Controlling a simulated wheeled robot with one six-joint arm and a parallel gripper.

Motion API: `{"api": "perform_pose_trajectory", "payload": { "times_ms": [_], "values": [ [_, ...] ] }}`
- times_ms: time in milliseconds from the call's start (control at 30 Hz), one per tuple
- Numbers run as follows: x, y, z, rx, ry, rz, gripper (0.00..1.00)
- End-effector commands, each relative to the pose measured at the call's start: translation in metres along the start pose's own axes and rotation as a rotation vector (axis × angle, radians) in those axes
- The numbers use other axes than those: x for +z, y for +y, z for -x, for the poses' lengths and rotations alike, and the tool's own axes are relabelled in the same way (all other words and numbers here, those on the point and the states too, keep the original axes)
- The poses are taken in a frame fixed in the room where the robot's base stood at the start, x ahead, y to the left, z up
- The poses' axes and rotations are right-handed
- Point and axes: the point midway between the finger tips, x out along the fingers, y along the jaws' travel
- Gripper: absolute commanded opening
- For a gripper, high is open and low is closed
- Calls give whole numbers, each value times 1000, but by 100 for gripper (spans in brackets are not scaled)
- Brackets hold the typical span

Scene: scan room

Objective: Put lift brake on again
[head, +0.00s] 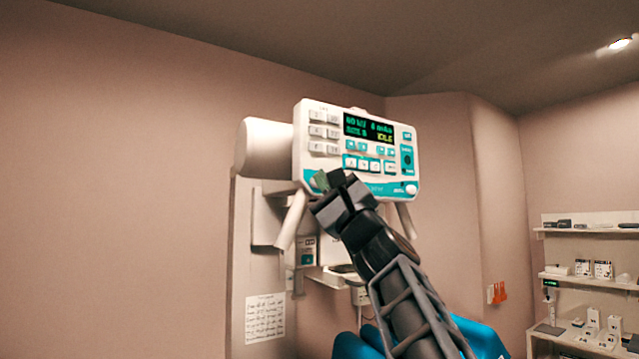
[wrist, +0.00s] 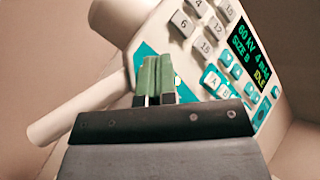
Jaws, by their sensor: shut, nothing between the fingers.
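The white control panel (head: 302,165) of the X-ray head faces me in the head view and fills the upper right of the wrist view (wrist: 190,70). Its screen (head: 368,127) has green text and a yellow "IDLE"; the wrist view shows "60 kV" and "SIZE B" (wrist: 250,50). Several grey and teal keys surround it. My gripper (head: 321,181) is at the panel's lower left, its green-tipped fingers (wrist: 155,78) together and empty. I cannot tell whether they touch the panel. No control is legibly labelled as the lift brake; the gripper hides part of the lower left.
White handles hang below the panel at left (head: 290,222) and right (head: 405,221). A white cylinder (head: 264,148) is behind it at left. A printed sheet (head: 265,318) is on the column below. Shelves (head: 590,279) with small items stand far right. The left wall side is clear.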

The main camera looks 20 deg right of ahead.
Motion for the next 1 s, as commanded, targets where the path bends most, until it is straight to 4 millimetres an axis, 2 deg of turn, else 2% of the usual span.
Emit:
{"api": "perform_pose_trajectory", "payload": {
  "times_ms": [500,1000],
  "values": [
    [-1,1,-1,0,0,0,0],
    [7,-7,10,0,0,0,0]
  ]
}}
